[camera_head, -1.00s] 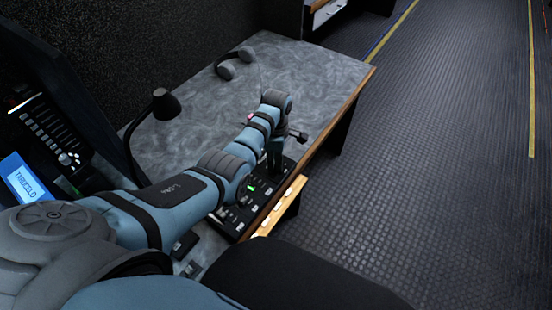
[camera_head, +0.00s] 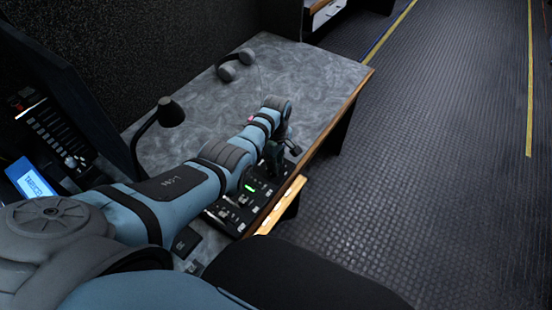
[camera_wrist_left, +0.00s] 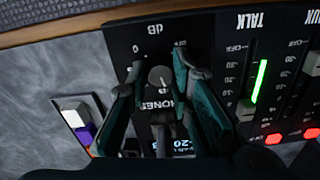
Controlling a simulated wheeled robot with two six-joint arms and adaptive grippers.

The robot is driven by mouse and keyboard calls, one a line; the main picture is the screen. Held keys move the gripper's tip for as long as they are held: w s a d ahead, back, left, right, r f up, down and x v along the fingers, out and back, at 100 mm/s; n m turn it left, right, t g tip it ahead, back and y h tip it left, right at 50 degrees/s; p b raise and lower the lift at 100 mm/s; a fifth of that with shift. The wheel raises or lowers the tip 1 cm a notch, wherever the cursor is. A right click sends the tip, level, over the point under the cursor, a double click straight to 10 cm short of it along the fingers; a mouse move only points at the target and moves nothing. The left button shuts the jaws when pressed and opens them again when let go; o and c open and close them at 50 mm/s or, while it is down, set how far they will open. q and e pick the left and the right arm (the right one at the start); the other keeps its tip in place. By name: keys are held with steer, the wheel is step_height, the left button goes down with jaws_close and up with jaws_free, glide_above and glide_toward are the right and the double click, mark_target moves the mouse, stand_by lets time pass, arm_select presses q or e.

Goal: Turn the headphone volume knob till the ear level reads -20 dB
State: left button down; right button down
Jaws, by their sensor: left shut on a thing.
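The headphone volume knob (camera_wrist_left: 160,79) is a small grey round knob with a light pointer line, on the black panel marked PHONES and dB in the left wrist view. My left gripper (camera_wrist_left: 161,88) has its two teal fingers on either side of the knob, shut on it. In the head view the left gripper (camera_head: 274,156) points down at the far end of the mixer (camera_head: 232,208), and the knob is hidden there. A small display (camera_wrist_left: 183,146) below the knob is partly covered by a finger, and its reading cannot be made out. My right gripper is not in view.
TALK and AUX faders (camera_wrist_left: 246,110) with red buttons sit beside the knob. A white and purple switch (camera_wrist_left: 78,125) lies on the other side.

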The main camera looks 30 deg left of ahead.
arm_select(q)
steer(key=shift+m, duration=1.3)
steer(key=shift+p, duration=0.3)
steer(key=c, duration=1.4)
jaws_free()
step_height(320, 180, up, 12)
steer(key=shift+f, duration=0.1)
